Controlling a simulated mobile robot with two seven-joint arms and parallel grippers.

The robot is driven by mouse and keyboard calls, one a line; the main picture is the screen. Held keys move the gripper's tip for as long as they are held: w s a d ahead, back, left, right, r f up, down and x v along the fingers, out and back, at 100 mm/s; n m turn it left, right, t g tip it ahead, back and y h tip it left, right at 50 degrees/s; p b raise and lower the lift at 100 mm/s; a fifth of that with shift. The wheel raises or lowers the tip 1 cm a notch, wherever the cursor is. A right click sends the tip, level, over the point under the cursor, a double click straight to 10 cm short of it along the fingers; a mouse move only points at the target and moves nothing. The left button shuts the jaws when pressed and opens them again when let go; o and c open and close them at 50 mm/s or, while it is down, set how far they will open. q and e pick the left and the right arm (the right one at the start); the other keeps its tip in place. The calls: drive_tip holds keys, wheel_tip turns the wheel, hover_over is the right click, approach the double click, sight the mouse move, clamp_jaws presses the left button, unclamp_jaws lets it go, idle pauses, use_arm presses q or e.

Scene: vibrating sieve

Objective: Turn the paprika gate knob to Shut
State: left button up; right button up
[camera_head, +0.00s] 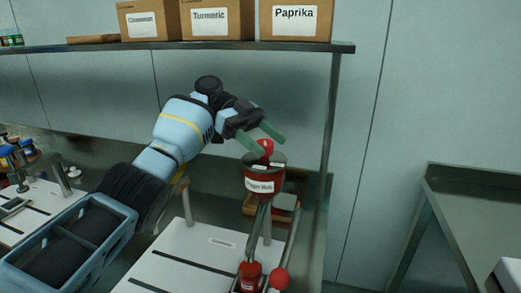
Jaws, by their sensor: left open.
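My left gripper (272,147) reaches in from the left with its two green fingers open. The fingertips are spread around or just above a red knob (266,146) on top of a dark-rimmed red hopper (259,187). I cannot tell whether they touch the knob. The hopper's white label is too blurred to read surely. Below it, a red ball (280,278) tops a lever beside a red fitting (250,274). No marking naming the paprika gate or its Shut position is legible. My right gripper is out of view.
A shelf (300,46) above holds cardboard boxes, one labelled Paprika (295,20) and one labelled Turmeric (217,20). A white slotted bench top (200,262) lies below my left arm. A grey table (480,205) stands at right, with open room before it.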

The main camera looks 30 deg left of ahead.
use_arm(q)
wheel_tip(320, 180, up, 2)
drive_tip(key=shift+r, duration=0.25)
drive_tip(key=shift+s+d+r, duration=0.1)
drive_tip(key=shift+s, duration=0.05)
drive_tip(key=shift+s+d+r, duration=0.1)
drive_tip(key=shift+s+d, duration=0.2)
drive_tip(key=shift+s, duration=0.3)
drive_tip(key=shift+s+d, duration=0.25)
drive_tip(key=shift+s, duration=0.35)
drive_tip(key=s+d+r, duration=0.1)
drive_tip(key=s+d, duration=0.4)
drive_tip(key=s, duration=0.6)
drive_tip(key=shift+s+d+r+b, duration=0.15)
drive_tip(key=shift+s+d+b, duration=0.2)
drive_tip(key=shift+s+b, duration=0.1)
drive_tip(key=shift+w, duration=0.1)
